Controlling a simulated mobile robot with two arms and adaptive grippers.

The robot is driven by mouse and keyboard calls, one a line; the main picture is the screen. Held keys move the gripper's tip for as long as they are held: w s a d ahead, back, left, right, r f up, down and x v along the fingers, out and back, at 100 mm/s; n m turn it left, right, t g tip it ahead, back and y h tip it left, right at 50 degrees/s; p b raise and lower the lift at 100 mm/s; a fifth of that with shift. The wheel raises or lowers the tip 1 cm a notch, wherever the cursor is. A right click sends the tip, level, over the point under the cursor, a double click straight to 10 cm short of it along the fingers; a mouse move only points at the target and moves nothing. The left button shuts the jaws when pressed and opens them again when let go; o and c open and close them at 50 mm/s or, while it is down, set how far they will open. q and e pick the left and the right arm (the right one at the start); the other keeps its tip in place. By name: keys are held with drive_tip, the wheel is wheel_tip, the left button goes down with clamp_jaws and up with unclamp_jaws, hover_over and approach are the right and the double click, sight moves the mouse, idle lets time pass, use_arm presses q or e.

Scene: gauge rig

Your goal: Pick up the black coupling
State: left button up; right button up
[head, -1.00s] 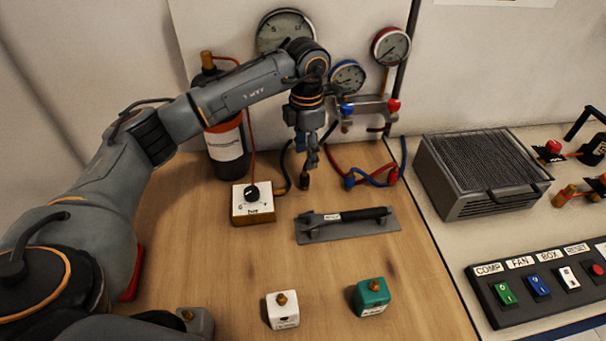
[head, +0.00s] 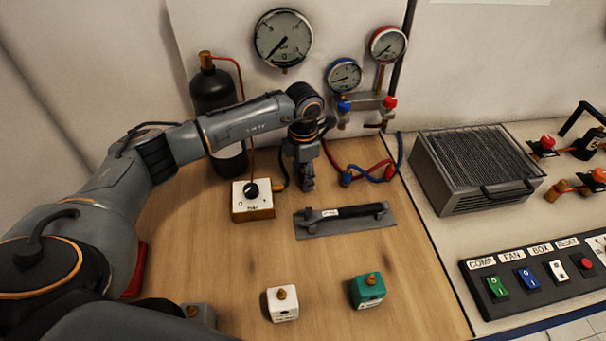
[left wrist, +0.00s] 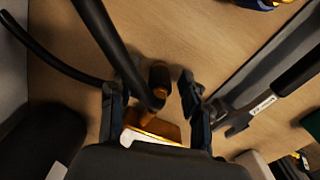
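The black coupling (left wrist: 159,77), a small dark cylinder with a brass-coloured part at its lower end, is between the two spread fingers of my left gripper (left wrist: 155,105) in the left wrist view. Both fingers look apart from it. In the head view my left gripper (head: 307,186) points down at the wooden table, right of the white box with the black knob, and hides the coupling. My right gripper is in neither current view.
The white knob box (head: 252,201) is close left of my gripper. A grey plate with a black handle (head: 345,219) lies in front of it. Red and blue hoses (head: 368,172) are to the right. A white cube (head: 282,304) and a green cube (head: 368,292) stand nearer.

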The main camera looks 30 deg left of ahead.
use_arm(q)
clamp_jaws()
drive_tip(key=shift+r, duration=0.1)
